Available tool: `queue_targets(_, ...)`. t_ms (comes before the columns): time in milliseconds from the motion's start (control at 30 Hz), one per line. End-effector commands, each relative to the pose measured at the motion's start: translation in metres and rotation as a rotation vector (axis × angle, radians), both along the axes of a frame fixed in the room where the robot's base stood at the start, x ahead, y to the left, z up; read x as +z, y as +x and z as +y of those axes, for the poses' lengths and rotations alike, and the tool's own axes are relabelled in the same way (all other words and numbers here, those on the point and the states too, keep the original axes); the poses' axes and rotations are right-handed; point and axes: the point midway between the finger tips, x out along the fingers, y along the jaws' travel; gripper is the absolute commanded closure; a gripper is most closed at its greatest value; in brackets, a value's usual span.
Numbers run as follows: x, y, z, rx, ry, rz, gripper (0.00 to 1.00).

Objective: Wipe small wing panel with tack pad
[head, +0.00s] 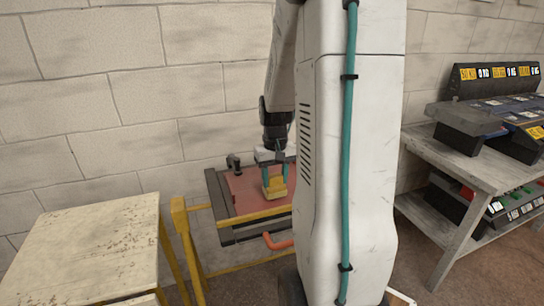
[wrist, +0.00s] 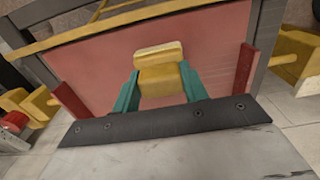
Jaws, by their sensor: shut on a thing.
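My gripper (head: 274,176) has teal fingers and is shut on the yellow tack pad (head: 275,190). In the wrist view the pad (wrist: 158,54) sits between the two fingers (wrist: 160,88), its blocky body and a lighter ridge both showing. The small wing panel (head: 242,190) is a flat pinkish-red sheet in a dark frame, partly hidden by my arm in the head view. It also fills the middle of the wrist view (wrist: 95,72). The pad is over the panel; whether it touches the surface I cannot tell.
A yellow bar (head: 250,216) runs along the panel's front edge, with an orange handle (head: 275,240) below. A small dark clamp-like part (head: 233,162) stands at the back edge. A worn pale table (head: 85,245) is at left; a grey shelf bench (head: 470,165) with boxes is at right.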

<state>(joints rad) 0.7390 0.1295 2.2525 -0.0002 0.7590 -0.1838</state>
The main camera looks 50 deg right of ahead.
Motion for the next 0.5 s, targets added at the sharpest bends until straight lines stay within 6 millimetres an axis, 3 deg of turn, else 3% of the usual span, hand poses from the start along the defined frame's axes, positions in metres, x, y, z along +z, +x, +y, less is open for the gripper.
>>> queue_targets(500,-0.005,-0.001,-0.02,0.009,0.002,0.003,0.78)
